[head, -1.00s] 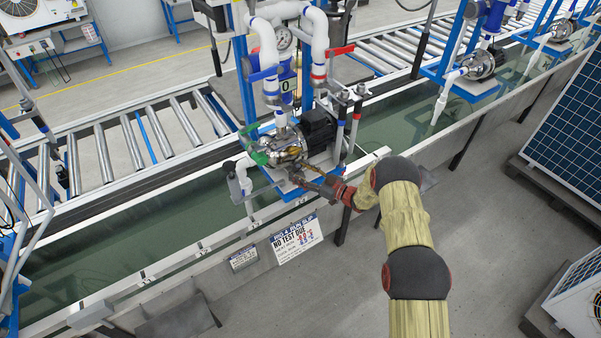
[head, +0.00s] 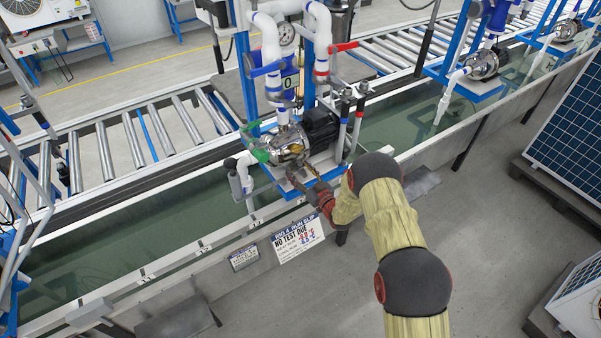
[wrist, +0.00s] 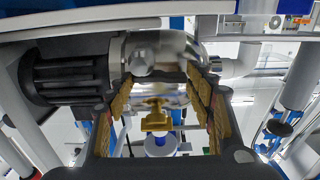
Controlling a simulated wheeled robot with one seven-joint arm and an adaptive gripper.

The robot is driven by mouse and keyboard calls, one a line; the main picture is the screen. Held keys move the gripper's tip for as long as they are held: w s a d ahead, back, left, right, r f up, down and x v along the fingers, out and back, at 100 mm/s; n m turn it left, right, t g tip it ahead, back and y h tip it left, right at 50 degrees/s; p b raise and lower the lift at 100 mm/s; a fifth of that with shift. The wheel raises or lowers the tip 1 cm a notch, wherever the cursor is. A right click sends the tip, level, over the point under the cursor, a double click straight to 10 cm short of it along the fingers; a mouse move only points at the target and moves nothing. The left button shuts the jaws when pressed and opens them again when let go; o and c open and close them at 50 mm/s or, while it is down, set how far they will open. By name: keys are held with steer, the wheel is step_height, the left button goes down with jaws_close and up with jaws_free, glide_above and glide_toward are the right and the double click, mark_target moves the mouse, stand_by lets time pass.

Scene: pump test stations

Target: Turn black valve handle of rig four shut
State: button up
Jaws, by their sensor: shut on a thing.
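Rig four is the pump station in the middle of the head view. It has a black motor (head: 320,127), a silver pump casing (head: 290,147) and white pipes (head: 269,50). My gripper (head: 303,174) is low at the front of this pump. In the wrist view its tan pads flank the silver casing (wrist: 160,78) and seem shut on it, though the contact is hard to see. A brass fitting (wrist: 155,115) shows between the pads. Black-topped stems (head: 346,97) stand right of the motor, apart from my gripper. I cannot tell which part is the black valve handle.
A green handle (head: 256,148) is left of the casing, a blue handle (head: 266,70) on the white pipe, and a red handle (head: 343,47) upper right. A notice (head: 297,237) hangs on the trough front.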

steer(key=shift+w+r, duration=0.1)
steer(key=o, duration=1.1)
steer(key=shift+o, duration=0.3)
steer(key=v, duration=1.2)
steer(key=shift+a, duration=0.1)
